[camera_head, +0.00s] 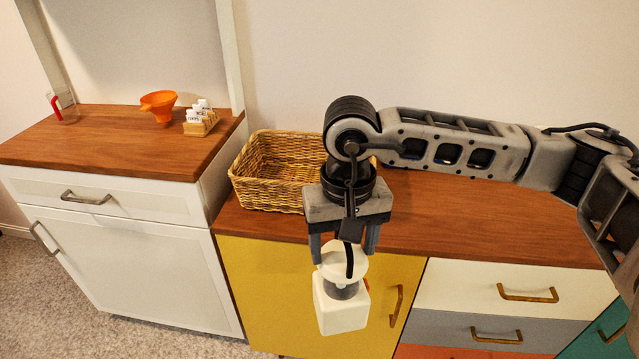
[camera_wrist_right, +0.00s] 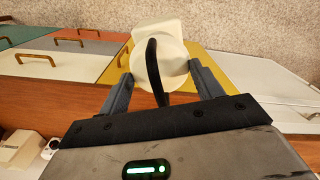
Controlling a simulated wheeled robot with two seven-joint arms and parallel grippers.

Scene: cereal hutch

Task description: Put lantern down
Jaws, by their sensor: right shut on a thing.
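The lantern (camera_head: 341,307) is white and boxy, with a round pale top and a black handle. My right gripper (camera_head: 343,250) is shut on the lantern at its top and holds it in the air, in front of the yellow cabinet door. In the right wrist view the lantern (camera_wrist_right: 161,62) sits between the two fingers of the right gripper (camera_wrist_right: 160,92), with its black handle towards me. The wooden countertop (camera_head: 450,225) lies behind the lantern in the head view. My left gripper is not in view.
A wicker basket (camera_head: 262,190) stands on the countertop left of my right arm. On the white cabinet (camera_head: 110,200) at left stand an orange funnel (camera_head: 159,105), a shaker rack (camera_head: 200,124) and a clear red-handled cup (camera_head: 65,109).

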